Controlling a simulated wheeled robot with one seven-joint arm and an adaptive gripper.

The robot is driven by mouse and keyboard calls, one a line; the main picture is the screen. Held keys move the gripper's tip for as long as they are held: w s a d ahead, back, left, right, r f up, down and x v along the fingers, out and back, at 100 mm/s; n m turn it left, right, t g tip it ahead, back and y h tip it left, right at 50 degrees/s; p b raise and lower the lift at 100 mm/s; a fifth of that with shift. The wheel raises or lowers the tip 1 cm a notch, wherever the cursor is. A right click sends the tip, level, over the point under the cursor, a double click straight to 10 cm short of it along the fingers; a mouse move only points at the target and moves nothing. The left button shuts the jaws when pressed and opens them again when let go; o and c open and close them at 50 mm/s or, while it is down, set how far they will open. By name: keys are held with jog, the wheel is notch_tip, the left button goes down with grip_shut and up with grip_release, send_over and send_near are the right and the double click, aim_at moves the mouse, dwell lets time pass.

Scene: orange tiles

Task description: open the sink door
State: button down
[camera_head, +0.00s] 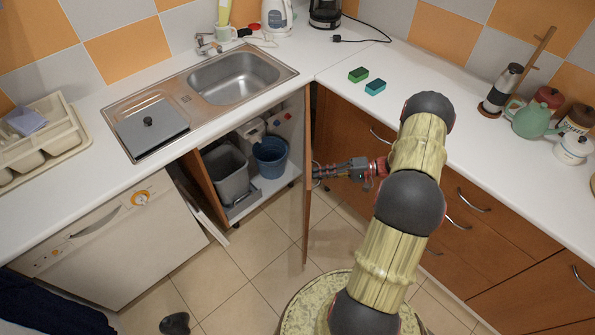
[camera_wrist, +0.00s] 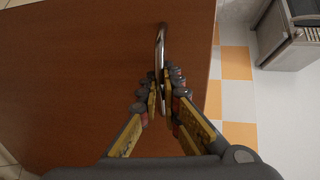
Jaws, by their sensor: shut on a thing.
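The sink door (camera_head: 307,215) stands swung out from the cabinet under the sink and shows nearly edge-on in the head view. In the wrist view its brown face (camera_wrist: 80,65) fills the left and middle. My gripper (camera_head: 319,171) is at the door's right-hand side. In the wrist view my gripper (camera_wrist: 161,88) is shut on the curved metal handle (camera_wrist: 160,42), with a finger on each side of it. Part of the handle is hidden by the fingers. The cabinet interior is visible, with a grey bin (camera_head: 228,172) and a blue bucket (camera_head: 270,158).
Another brown panel (camera_head: 198,184) stands at the cabinet's left, beside the white dishwasher (camera_head: 110,235). Drawers (camera_head: 470,235) line the right side, close to my arm. Tiled floor (camera_head: 255,255) in front of the cabinet is clear. A dark object (camera_head: 174,324) lies on the floor.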

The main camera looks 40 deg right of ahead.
jog(key=s+d+n+g+y, duration=0.1)
jog(key=s+d, duration=0.2)
jog(key=d, duration=0.2)
jog(key=shift+d+g, duration=0.2)
jog(key=shift+g, duration=0.1)
jog(key=c, duration=2.3)
grip_release()
